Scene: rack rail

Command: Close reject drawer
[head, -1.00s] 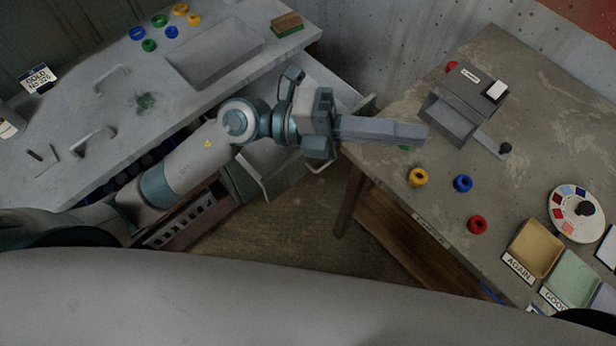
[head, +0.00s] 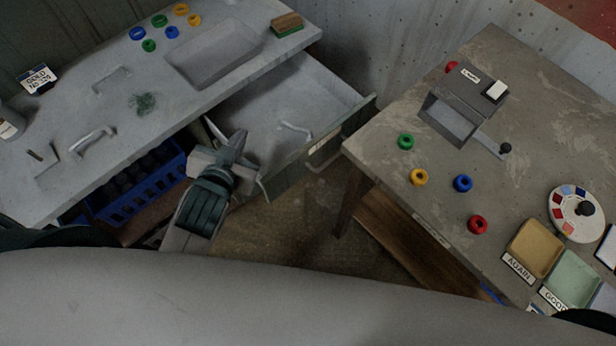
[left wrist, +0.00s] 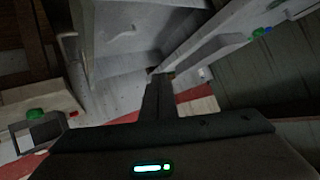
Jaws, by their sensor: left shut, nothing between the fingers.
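The grey drawer (head: 350,132) stands pulled out from under the left counter in the head view. Its front panel faces the right-hand table, with a pale plate and handle (head: 322,158) on its outer face. A pale curved piece (head: 296,130) shows inside the drawer. My left gripper (head: 239,142) is shut and empty, at the near side edge of the drawer close to the counter. I cannot tell whether it touches the drawer. In the left wrist view the shut fingers (left wrist: 158,92) point toward the grey drawer interior (left wrist: 130,55). My right gripper is out of view.
The counter (head: 60,130) with a sink recess lies left; a blue crate (head: 140,190) sits beneath it. The table (head: 400,110) stands close to the drawer's front corner. It holds several coloured rings and a grey stand (head: 450,118).

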